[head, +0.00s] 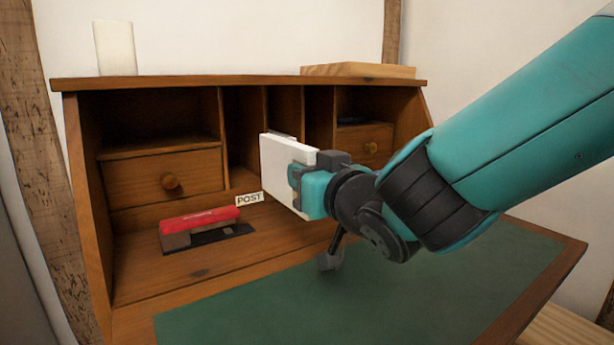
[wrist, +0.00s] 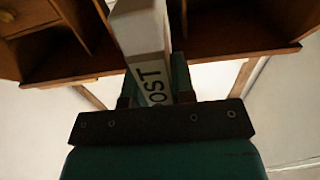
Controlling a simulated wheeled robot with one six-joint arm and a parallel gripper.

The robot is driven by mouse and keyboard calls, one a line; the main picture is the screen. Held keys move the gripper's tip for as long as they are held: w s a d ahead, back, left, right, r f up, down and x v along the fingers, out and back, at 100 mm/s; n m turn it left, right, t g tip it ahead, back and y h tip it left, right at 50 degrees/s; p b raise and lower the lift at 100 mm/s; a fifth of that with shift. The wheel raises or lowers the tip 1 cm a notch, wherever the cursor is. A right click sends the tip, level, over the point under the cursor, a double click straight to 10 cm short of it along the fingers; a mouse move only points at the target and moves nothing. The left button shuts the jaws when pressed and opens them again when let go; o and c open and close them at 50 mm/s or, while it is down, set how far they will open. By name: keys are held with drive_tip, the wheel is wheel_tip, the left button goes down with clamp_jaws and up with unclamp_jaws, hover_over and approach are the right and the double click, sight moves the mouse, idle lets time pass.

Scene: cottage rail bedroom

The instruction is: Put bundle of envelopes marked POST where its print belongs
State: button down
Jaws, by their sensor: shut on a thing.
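The bundle of envelopes (head: 286,165) is a white, flat block held upright in front of the desk's narrow middle slots. In the wrist view the bundle (wrist: 140,35) shows black letters reading "OST" at its near end; the first letter is hidden. My gripper (head: 306,182) is shut on it; in the wrist view my gripper (wrist: 155,92) clasps its near end. A small white card marked POST (head: 249,198) stands at the foot of a narrow upright slot (head: 243,140), left of the bundle. The bundle hides part of the neighbouring slots.
The wooden desk hutch (head: 235,83) has drawers left and right and thin upright dividers. A red-topped block (head: 200,219) lies on its floor, left of the card. A white cylinder (head: 115,48) and a wooden board (head: 358,70) are on top.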

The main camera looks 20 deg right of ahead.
sight(277, 170)
drive_tip(key=shift+w+a+f+p, duration=0.15)
drive_tip(key=shift+w+a+f, duration=0.15)
drive_tip(key=shift+w, duration=1.35)
drive_tip(key=shift+w+a+f+p, duration=0.1)
drive_tip(key=shift+w+a+f, duration=0.2)
drive_tip(key=shift+w, duration=1.4)
drive_tip(key=shift+w+a+f+p, duration=0.15)
drive_tip(key=shift+w+a+f, duration=0.15)
drive_tip(key=shift+w, duration=1.35)
drive_tip(key=w+a, duration=0.2)
drive_tip(key=w, duration=0.9)
drive_tip(key=shift+a+f+p, duration=0.2)
drive_tip(key=shift+f+p, duration=0.15)
drive_tip(key=shift+f, duration=0.05)
drive_tip(key=c, duration=0.9)
unclamp_jaws()
drive_tip(key=shift+s, duration=0.1)
